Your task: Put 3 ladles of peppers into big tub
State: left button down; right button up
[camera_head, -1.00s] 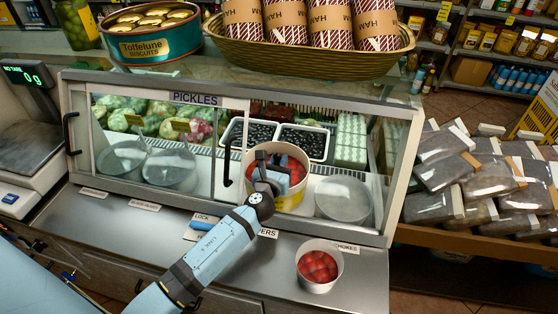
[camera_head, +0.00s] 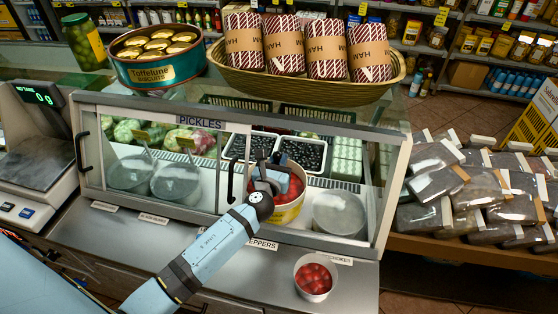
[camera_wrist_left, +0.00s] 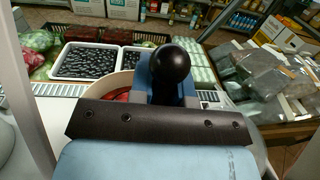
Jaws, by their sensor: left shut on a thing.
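My left gripper (camera_head: 270,178) is shut at the pickle counter's opening, over a cream bucket (camera_head: 287,212) of red peppers (camera_head: 293,187). The bucket's rim also shows behind the gripper in the left wrist view (camera_wrist_left: 105,86). A white tub (camera_head: 314,288) with red peppers in it stands on the steel ledge in front, to the right of my left arm. My right gripper is not in view.
Olive trays (camera_head: 302,153) are behind. A scale (camera_head: 35,160) stands at left; bagged goods (camera_head: 470,195) lie at right. The ledge left of my arm is mostly clear.

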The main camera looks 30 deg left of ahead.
pick_arm(q)
notch_tip(320, 180, up, 2)
jog(key=shift+r+p, duration=0.15)
jog(key=shift+p, duration=0.6)
jog(key=shift+s+d, duration=0.15)
jog(key=shift+s, duration=0.3)
jog(key=s+d+r+p, duration=0.1)
jog(key=s, duration=0.5)
jog(key=s+d+r+p, duration=0.1)
jog(key=s+d, duration=0.1)
jog(key=s, duration=0.5)
jog(key=shift+s+d+r+p, duration=0.25)
jog(key=shift+s+r+p, duration=0.05)
jog(key=shift+r+p, duration=0.1)
